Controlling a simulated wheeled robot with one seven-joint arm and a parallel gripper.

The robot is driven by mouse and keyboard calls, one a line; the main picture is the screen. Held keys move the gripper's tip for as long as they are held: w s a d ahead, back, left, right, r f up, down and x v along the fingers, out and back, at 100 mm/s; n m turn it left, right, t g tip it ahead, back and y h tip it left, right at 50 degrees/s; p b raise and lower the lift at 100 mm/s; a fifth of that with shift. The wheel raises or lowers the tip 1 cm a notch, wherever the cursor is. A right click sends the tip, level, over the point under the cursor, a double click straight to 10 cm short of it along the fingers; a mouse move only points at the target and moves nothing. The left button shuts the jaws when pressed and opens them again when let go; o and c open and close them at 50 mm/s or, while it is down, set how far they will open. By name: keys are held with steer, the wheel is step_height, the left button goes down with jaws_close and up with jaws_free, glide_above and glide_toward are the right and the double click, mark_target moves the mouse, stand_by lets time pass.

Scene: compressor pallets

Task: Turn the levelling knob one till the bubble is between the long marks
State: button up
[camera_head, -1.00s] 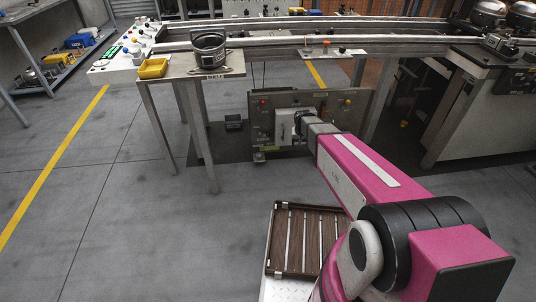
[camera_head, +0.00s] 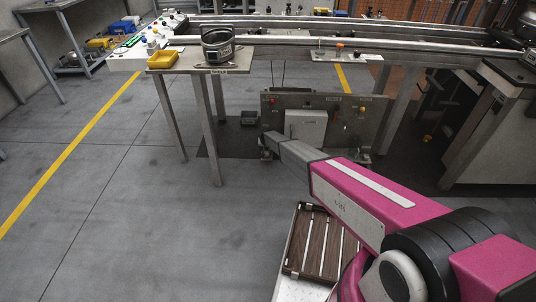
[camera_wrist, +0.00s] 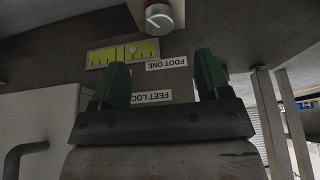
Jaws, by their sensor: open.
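The levelling knob (camera_wrist: 158,16), a round pale dial with a red part, is at the top of the wrist view, partly cut off. Below it a yellow-green level vial (camera_wrist: 104,56) shows a small pale bubble (camera_wrist: 133,49) right of its middle; I cannot tell its place against the long marks. An upside-down "FOOT ONE" label (camera_wrist: 167,63) is beside the vial. My gripper (camera_wrist: 160,78) is open and empty, its green fingers apart below the knob, not around it. In the head view my gripper (camera_head: 268,143) is at the panel's lower left corner.
The grey panel (camera_head: 345,118) with a white box (camera_head: 305,126) stands beneath the conveyor rails. A slatted wooden pallet (camera_head: 318,248) lies near my arm. The left floor is clear.

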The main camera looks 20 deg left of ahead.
mark_target(267, 153)
steer(key=x, duration=0.9)
steer(key=shift+w+d+f, duration=0.1)
steer(key=shift+w+f, duration=0.05)
steer(key=shift+f, duration=0.05)
steer(key=shift+c, duration=0.3)
steer(key=c, duration=0.9)
